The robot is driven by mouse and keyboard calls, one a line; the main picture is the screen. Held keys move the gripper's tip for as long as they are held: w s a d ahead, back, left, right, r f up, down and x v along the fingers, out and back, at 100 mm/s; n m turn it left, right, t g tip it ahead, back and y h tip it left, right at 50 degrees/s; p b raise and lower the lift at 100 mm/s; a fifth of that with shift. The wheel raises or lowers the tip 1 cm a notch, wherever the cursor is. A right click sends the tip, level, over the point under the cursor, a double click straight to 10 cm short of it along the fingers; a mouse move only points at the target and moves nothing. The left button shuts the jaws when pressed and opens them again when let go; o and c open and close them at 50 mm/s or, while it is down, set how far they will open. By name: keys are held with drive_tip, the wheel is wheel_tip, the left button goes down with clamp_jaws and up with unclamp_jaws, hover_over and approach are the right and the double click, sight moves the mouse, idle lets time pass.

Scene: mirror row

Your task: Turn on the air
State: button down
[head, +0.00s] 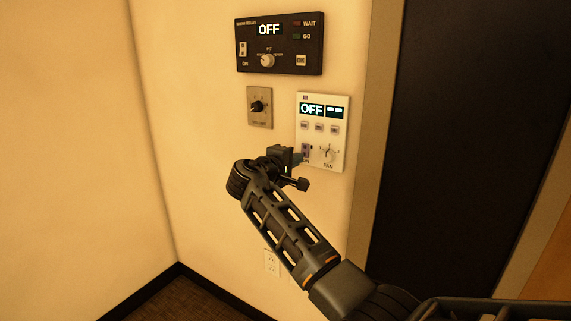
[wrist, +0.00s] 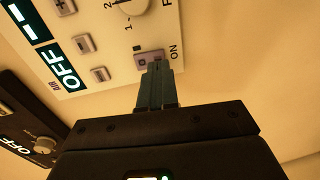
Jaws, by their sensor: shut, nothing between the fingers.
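The white air panel (head: 337,131) is on the wall beside the door frame, and its display (head: 312,109) reads OFF. It has a row of buttons, a fan knob (head: 328,153) and an ON rocker switch (head: 306,150) at its lower left. In the wrist view the panel (wrist: 118,62) appears rotated, with the ON switch (wrist: 143,60) just past my fingertips. My gripper (wrist: 155,72) is shut and empty, its tips over or against the switch's edge; contact cannot be told. In the head view my gripper (head: 297,157) partly covers the panel's lower left.
A black panel (head: 280,45) reading OFF, with a knob, switch and WAIT and GO lamps, is above. A small grey dial plate (head: 259,107) is left of the air panel. A dark door (head: 470,130) is right. An outlet (head: 271,263) is low on the wall.

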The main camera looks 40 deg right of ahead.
drive_tip(key=shift+x, duration=1)
